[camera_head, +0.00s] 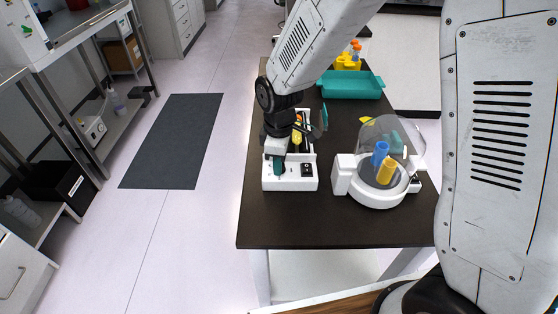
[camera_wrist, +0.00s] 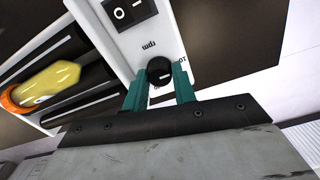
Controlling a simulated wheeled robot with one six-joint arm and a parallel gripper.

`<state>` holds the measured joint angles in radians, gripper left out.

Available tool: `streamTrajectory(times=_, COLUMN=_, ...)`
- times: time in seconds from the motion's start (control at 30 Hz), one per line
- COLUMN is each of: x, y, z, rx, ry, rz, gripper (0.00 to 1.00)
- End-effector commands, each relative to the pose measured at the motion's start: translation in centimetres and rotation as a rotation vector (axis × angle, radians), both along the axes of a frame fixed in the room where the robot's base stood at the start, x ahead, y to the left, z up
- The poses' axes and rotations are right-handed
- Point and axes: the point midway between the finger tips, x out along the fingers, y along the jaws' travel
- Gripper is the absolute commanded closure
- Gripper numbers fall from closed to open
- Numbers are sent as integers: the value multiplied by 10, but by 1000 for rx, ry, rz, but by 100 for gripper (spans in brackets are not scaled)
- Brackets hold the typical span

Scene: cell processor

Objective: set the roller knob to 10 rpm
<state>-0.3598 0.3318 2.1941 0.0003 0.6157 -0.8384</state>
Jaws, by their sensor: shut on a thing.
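The white roller device (camera_head: 296,184) stands on the dark table, with its control panel on the near end. In the wrist view the black roller knob (camera_wrist: 159,70) sits on the white panel beside the printed "rpm" and "10" labels. A short white mark shows on the knob, but its exact setting is hard to read. My gripper (camera_wrist: 161,86) has its two teal fingers on either side of the knob, shut on it. In the head view my gripper (camera_head: 278,166) reaches down to the left of the panel and hides the knob.
A black rocker switch (camera_wrist: 130,11) is on the same panel; it also shows in the head view (camera_head: 307,169). A yellow-bodied tube (camera_wrist: 45,84) with an orange cap lies on the black rollers. A domed centrifuge (camera_head: 345,180) stands to the right, and a teal tray (camera_head: 350,88) behind.

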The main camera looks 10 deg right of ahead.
Motion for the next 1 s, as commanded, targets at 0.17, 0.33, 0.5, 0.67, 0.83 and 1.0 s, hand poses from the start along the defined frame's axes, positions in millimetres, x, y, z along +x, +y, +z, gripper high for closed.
streamTrajectory(times=0.17, x=0, y=-1, z=0, rx=-2, ry=1, rz=0, gripper=96)
streamTrajectory(times=0.33, x=0, y=-1, z=0, rx=-1, ry=0, rz=-1, gripper=51)
streamTrajectory(times=0.5, x=0, y=-1, z=0, rx=0, ry=-1, rz=-1, gripper=51)
streamTrajectory(times=0.67, x=0, y=1, z=0, rx=0, ry=-1, rz=0, gripper=51)
streamTrajectory(times=0.83, x=1, y=0, z=0, rx=1, ry=-1, rz=-46, gripper=51)
streamTrajectory(times=1.0, x=1, y=0, z=0, rx=0, ry=-1, rz=-209, gripper=51)
